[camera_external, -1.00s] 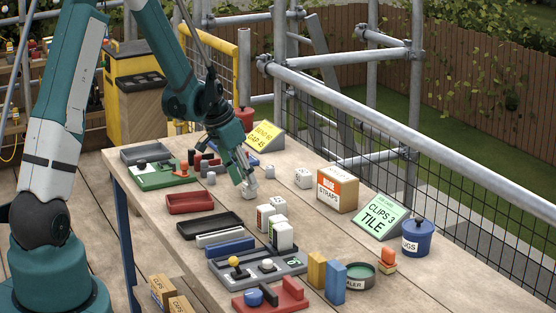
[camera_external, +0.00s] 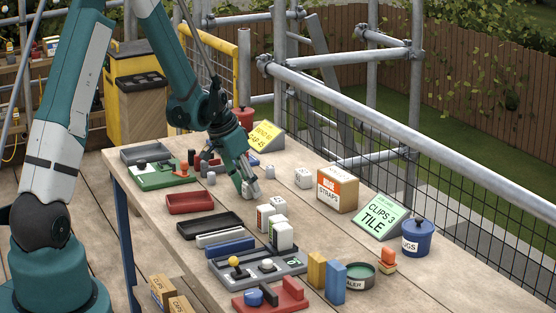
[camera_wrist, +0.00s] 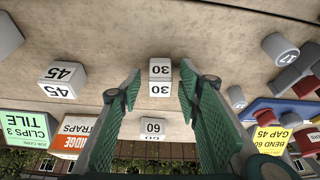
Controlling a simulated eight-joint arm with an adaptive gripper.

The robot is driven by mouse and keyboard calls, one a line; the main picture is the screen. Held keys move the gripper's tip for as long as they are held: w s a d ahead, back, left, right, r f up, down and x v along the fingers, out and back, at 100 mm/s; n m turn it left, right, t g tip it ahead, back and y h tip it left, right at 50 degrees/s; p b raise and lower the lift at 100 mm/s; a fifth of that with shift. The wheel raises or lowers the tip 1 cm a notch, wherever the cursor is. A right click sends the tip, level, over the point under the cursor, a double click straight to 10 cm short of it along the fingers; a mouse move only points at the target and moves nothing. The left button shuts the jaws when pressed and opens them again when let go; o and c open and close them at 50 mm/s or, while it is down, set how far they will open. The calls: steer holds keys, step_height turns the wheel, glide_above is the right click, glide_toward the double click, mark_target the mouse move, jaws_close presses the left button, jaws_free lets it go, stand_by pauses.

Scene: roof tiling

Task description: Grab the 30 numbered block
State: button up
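The white block marked 30 (camera_wrist: 160,78) stands on the tabletop in the middle of the wrist view, its numbers upside down. My gripper (camera_wrist: 160,82) is open, with one green finger pad on each side of the block and a visible gap on both sides. In the external view my gripper (camera_external: 248,186) is low over the table at a pale block (camera_external: 249,195), which its fingers partly hide. A white block marked 60 (camera_wrist: 153,127) lies beyond the 30 block in the wrist view, and one marked 45 (camera_wrist: 62,80) is to the left.
The orange and white straps box (camera_external: 337,188) and green clips sign (camera_external: 379,216) stand to the right. A yellow sign (camera_external: 264,135) is behind. Red (camera_external: 190,203) and black (camera_external: 209,225) trays lie nearer. White blocks (camera_external: 281,235) stand in front.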

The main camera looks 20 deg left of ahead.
steer(key=c, duration=0.8)
steer(key=shift+r, duration=0.1)
steer(key=shift+r+p, duration=0.7)
steer(key=shift+r, duration=4.25)
